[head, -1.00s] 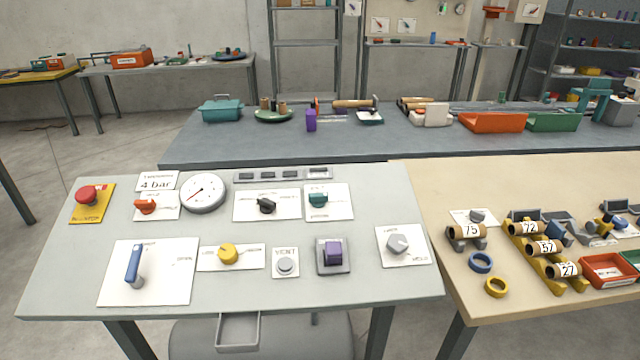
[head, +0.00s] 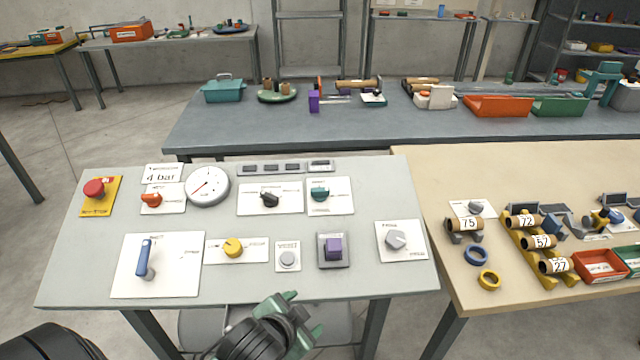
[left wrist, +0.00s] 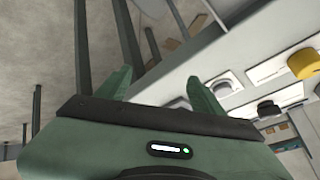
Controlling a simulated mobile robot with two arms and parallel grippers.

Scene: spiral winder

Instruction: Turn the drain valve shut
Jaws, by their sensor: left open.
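On the grey panel table a blue lever handle (head: 144,258) stands on a large white plate (head: 180,278) at the front left and points toward the back. A yellow knob (head: 233,246) sits on a smaller plate to its right. The lettering is too small to tell which control is the drain valve. My left gripper (head: 300,318) is open and empty in front of the panel's front edge, right of the lever and apart from it. Its green fingers also show in the left wrist view (left wrist: 160,85), with a yellow knob (left wrist: 303,64) at right. My right gripper is not in view.
The panel also holds a red stop button (head: 94,188), an orange knob (head: 151,200), a gauge (head: 208,186), a round grey button (head: 287,259), a purple switch (head: 333,248) and a grey knob (head: 396,239). A beige table (head: 540,170) with spools adjoins at right.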

